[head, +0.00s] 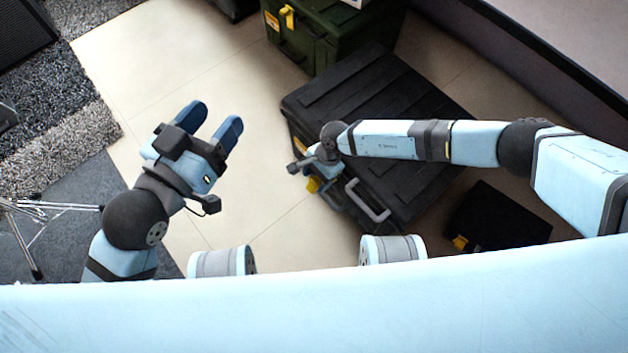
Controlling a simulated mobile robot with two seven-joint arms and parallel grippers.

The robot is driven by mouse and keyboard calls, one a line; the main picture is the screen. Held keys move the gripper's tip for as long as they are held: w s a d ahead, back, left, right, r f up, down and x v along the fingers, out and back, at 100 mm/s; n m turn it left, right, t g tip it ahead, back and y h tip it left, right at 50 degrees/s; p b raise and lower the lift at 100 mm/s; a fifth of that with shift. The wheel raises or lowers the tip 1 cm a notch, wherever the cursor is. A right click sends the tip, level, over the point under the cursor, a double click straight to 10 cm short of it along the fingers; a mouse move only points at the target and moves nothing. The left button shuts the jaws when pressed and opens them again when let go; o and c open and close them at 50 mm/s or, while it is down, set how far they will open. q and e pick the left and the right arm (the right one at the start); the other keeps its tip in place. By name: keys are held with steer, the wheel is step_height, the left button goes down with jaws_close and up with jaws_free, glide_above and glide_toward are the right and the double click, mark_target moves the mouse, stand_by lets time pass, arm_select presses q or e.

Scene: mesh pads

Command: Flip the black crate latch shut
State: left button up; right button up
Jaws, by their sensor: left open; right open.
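The black crate (372,88) lies on the floor right of centre, with a ribbed lid and a grey handle (367,203) on its front side. A yellow latch piece (313,184) shows at its front left, beside my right gripper (313,178). My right arm crosses over the lid, and its gripper points down at that front side. The gripper's fingers are largely hidden, and I cannot tell whether they touch the latch. The latch's exact position is unclear. My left gripper (214,118) is open and empty above the pale floor, left of the crate.
A dark green crate (335,35) with a yellow latch (288,14) stands behind the black crate. A smaller black case (498,218) lies at right. Grey carpet (55,120) and thin metal stand legs (30,215) are at left. Pale floor (150,60) is clear between.

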arm_select(q)
steer(key=r+n+p, duration=0.1)
steer(key=s+r+p, duration=0.1)
steer(key=p, duration=0.1)
steer(key=shift+s+d+r+n, duration=0.1)
steer(key=shift+s+d+n, duration=0.1)
steer(key=shift+n, duration=0.2)
arm_select(e)
steer(key=v, duration=1)
steer(key=shift+r, duration=0.2)
steer(key=shift+w+d, duration=0.1)
